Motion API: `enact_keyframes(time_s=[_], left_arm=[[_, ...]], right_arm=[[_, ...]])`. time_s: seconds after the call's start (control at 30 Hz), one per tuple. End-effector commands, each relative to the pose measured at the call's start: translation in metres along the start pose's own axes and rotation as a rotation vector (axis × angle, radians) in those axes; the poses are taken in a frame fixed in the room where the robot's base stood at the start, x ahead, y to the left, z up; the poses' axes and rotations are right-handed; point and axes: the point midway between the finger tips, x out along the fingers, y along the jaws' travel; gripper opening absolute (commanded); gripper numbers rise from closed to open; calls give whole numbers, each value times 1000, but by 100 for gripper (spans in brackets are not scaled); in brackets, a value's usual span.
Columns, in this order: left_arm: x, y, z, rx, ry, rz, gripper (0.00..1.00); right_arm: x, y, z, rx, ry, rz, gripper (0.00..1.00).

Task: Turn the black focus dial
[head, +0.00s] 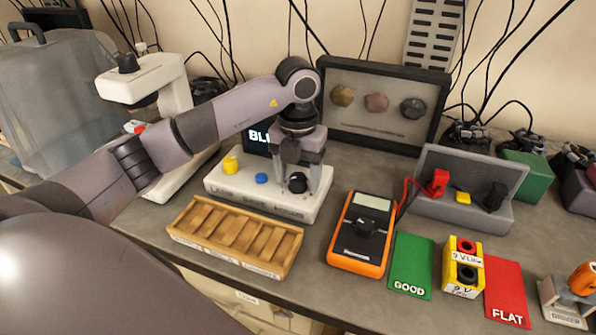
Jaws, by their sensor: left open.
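The black focus dial (297,183) sits at the right end of a white control base (285,207), which also carries a yellow knob (231,164) and a blue knob (262,178). My left gripper (297,188) points down over the black dial, with its open fingers on either side of it. I cannot tell whether the fingers touch the dial. A dark screen (260,138) with partly hidden white letters starting "BL" stands behind the base. My right gripper is not in view.
A wooden slotted tray (300,238) lies in front of the base. An orange multimeter (361,233) is close on the right, with a green GOOD card (411,265) beyond it. A framed stone display (437,78) stands behind. A white microscope (170,80) stands left, behind my arm.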

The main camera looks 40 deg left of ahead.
Motion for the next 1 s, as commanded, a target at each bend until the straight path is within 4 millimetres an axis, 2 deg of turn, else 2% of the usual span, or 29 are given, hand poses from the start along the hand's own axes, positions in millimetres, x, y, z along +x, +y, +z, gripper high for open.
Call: enact_keyframes(time_s=[0.13, 0.17, 0.3, 0.33, 0.67, 1.0], left_arm=[[0, 0, 0, 0, 0, 0, 64], [0, 0, 0, 0, 0, 0, 61], [0, 0, 0, 0, 0, 0, 16], [0, 0, 0, 0, 0, 0, 8], [0, 0, 0, 31, -1, 1, 9], [1, 1, 1, 242, -2, 1, 9]], right_arm=[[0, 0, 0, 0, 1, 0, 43], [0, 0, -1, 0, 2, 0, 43], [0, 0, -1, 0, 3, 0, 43], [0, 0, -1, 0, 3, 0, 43], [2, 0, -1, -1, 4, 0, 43], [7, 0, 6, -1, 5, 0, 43]])
